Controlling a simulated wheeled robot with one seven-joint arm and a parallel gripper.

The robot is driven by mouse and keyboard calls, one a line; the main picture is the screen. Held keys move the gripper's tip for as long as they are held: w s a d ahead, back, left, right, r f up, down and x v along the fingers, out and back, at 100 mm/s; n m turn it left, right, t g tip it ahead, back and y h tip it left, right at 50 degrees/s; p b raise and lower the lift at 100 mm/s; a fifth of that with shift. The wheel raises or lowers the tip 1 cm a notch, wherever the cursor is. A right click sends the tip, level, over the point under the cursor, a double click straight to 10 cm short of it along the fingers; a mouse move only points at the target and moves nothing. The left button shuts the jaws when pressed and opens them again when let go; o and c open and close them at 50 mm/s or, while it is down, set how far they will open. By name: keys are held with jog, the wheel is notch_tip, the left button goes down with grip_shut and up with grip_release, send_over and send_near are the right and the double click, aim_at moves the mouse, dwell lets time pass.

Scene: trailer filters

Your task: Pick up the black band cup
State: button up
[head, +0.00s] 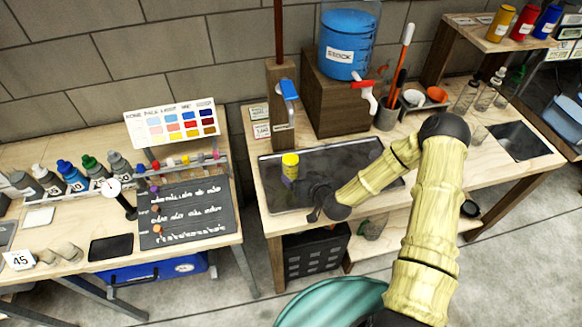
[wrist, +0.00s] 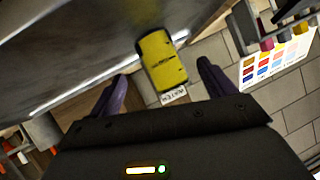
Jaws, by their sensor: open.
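A small yellow cup (head: 290,163) with thin dark marks stands on the dark sunken tray (head: 330,160), near its left end. The same yellow cup (wrist: 162,58) shows in the wrist view, ahead of and between my two dark purple fingers. A clear black band around it cannot be made out. My gripper (head: 316,208) is open and empty, just in front and to the right of the cup at the tray's front edge. No finger visibly touches the cup.
A wooden block with a blue tap (head: 287,92) stands behind the tray. A blue stock tank (head: 346,45) sits on a wooden stand at the back. A pot of tools (head: 387,115) is right of it. A chalkboard (head: 187,212) lies on the left table, across a gap.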

aim_at(295, 171)
jog(key=shift+w+a+p, duration=0.3)
jog(key=shift+w+p, duration=0.1)
jog(key=shift+w, duration=0.1)
jog(key=p+x, duration=0.1)
jog(key=x, duration=0.3)
jog(key=shift+w, duration=0.15)
jog(key=shift+r, duration=0.1)
jog(key=c, duration=1.2)
